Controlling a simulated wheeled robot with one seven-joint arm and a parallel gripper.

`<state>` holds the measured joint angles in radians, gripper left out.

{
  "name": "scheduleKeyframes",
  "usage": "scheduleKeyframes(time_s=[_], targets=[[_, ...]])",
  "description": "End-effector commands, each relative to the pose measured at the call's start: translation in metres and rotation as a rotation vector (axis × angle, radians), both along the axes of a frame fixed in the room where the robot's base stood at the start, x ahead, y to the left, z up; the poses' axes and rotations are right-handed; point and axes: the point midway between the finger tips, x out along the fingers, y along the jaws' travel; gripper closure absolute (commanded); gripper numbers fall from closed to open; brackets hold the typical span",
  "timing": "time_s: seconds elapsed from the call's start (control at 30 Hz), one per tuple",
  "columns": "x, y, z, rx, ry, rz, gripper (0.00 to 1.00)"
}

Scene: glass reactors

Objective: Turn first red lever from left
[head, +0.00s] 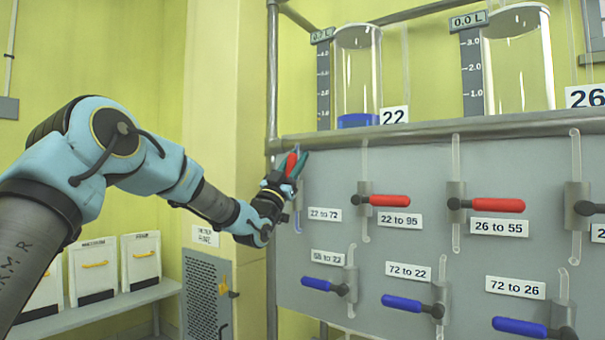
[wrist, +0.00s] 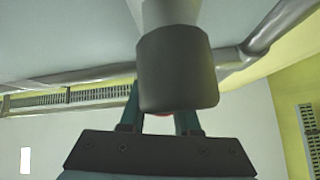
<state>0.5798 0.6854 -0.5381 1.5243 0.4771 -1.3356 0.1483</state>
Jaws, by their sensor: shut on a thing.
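The first red lever from the left (head: 291,165) is at the panel's left edge, above and left of the "22 to 72" label (head: 325,214). It points upward, unlike the other red levers. My gripper (head: 296,163) is shut on it, with the fingers on both sides. In the wrist view a dark valve cap (wrist: 178,75) hides most of the fingers (wrist: 160,118), and only a sliver of red (wrist: 158,115) shows between them.
Two more red levers, "22 to 95" (head: 390,201) and "26 to 55" (head: 498,205), lie horizontal to the right. Blue levers (head: 402,303) sit in a lower row. A grey rail (head: 430,130) runs above, under glass vessels (head: 357,75). White bins (head: 141,262) stand on a shelf at left.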

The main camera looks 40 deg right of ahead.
Motion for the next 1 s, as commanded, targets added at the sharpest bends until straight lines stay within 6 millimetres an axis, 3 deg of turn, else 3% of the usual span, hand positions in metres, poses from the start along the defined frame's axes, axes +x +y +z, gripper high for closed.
scheduleKeyframes(time_s=[0.33,0.83,0.87,1.0], targets=[[0.012,0.003,-0.002,-0.027,0.117,0.001,1.00],[0.013,0.003,-0.001,-0.029,0.133,0.001,1.00],[0.013,0.003,-0.001,-0.029,0.132,0.002,0.66],[0.013,0.003,-0.001,-0.030,0.131,0.001,0.50]])
